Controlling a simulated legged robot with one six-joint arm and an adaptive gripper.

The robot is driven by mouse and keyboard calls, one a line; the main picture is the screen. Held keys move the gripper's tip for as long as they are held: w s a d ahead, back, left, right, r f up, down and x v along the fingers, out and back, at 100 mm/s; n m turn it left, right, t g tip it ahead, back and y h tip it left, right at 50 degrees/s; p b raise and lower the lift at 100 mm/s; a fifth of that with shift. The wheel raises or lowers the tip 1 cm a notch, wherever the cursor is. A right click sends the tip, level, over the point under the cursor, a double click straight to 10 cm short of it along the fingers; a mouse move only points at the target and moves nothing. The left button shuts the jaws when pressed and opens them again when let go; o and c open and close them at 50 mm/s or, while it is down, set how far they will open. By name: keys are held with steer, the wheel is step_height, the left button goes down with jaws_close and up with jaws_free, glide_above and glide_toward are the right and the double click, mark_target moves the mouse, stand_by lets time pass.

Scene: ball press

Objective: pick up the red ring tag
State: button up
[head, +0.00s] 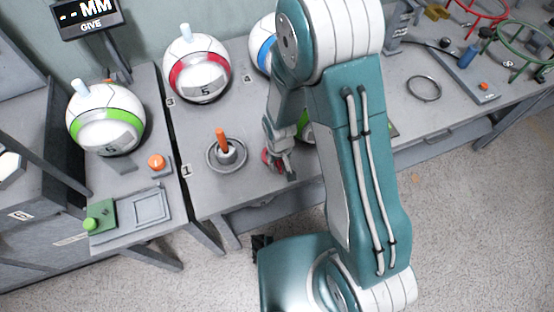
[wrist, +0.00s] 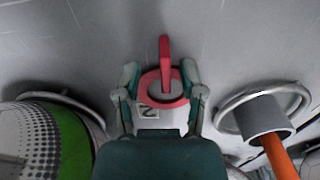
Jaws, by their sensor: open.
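The red ring tag (wrist: 162,88) is a flat red ring with an upright red tab, shown in the wrist view on the grey table near a small printed number label. My gripper (wrist: 162,82) is open, with one finger on each side of the tag. No closed contact with the tag shows. In the head view the tag (head: 266,156) is a small red patch at my gripper (head: 279,166), low over the table, partly hidden by the fingers and arm.
A round grey base with an orange peg (head: 222,138) stands just left of my gripper in the head view. A green-banded ball (wrist: 75,145) sits on the other side, partly behind my arm. Red-banded (head: 197,70) and blue-banded balls stand behind. A metal ring (head: 424,88) lies farther right.

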steer(key=shift+a, duration=0.25)
jaws_close()
steer(key=shift+a, duration=0.2)
steer(key=shift+d+r, duration=0.1)
steer(key=shift+d, duration=0.15)
